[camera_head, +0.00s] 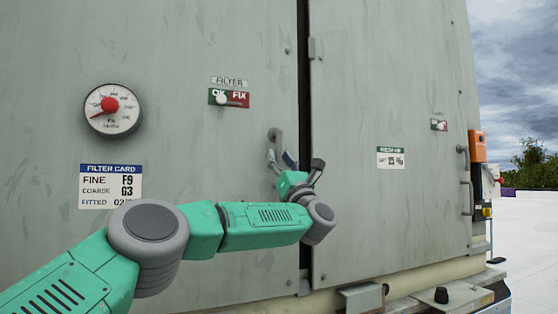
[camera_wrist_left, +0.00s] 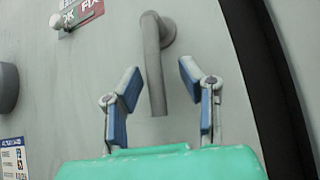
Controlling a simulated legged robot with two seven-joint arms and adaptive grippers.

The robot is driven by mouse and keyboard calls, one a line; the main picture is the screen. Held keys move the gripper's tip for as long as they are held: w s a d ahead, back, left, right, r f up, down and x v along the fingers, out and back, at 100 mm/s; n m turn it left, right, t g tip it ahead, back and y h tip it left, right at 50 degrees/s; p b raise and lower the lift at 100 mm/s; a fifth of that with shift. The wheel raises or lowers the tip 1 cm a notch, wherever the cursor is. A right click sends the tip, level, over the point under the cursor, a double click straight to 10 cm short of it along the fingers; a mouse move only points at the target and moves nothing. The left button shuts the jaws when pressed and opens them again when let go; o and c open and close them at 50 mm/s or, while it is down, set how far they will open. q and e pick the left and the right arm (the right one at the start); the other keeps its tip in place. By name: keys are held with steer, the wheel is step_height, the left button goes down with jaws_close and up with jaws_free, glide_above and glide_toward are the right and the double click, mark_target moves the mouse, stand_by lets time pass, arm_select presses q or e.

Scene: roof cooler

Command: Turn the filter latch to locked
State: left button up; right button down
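The filter latch (camera_head: 276,137) is a grey lever handle on the cooler's left panel, close to the dark door gap. In the left wrist view the latch (camera_wrist_left: 154,65) has a round pivot at the top and its bar hangs down, slightly tilted. My left gripper (camera_head: 289,160) is at the latch's lower part. In the left wrist view the left gripper (camera_wrist_left: 157,82) has its blue-padded fingers apart, one on each side of the bar, with gaps visible. My right gripper is in neither view.
A FILTER slider plate (camera_head: 229,98) marked OK and FIX sits above left of the latch. A round gauge (camera_head: 113,109) and a filter card (camera_head: 110,187) are further left. The right door (camera_head: 390,90) carries labels and an orange box (camera_head: 477,146) at its edge.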

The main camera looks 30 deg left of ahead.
arm_select(q)
steer(key=v, duration=1.1)
steer(key=shift+f, duration=0.2)
steer(key=shift+s, duration=0.1)
